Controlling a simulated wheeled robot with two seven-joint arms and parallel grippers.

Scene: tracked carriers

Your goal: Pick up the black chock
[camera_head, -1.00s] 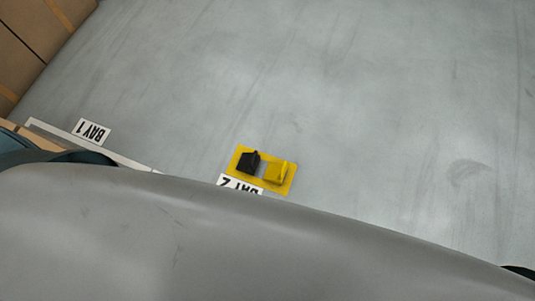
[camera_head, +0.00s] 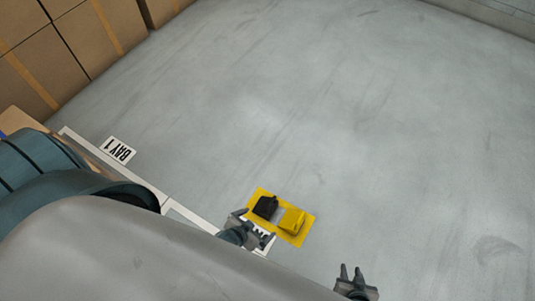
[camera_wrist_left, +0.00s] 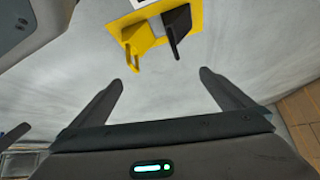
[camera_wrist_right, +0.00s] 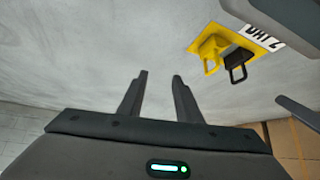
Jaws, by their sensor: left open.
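The black chock (camera_head: 265,207) sits on a yellow floor mat (camera_head: 253,197) beside a yellow chock (camera_head: 292,221). My left gripper (camera_head: 256,226) is open and empty, just in front of the mat in the head view. In the left wrist view the black chock (camera_wrist_left: 177,28) lies beyond the open fingers (camera_wrist_left: 162,80), apart from them. My right gripper (camera_head: 351,271) is lower right of the mat, its fingers apart with nothing between them. The black chock also shows in the right wrist view (camera_wrist_right: 237,62), with its handle loop visible.
A BAY 1 label (camera_head: 118,150) lies on the floor to the left. A second label (camera_head: 262,236) by the mat is partly hidden by my left gripper. Cardboard boxes (camera_head: 60,60) stand at upper left. The floor beyond the mat is clear.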

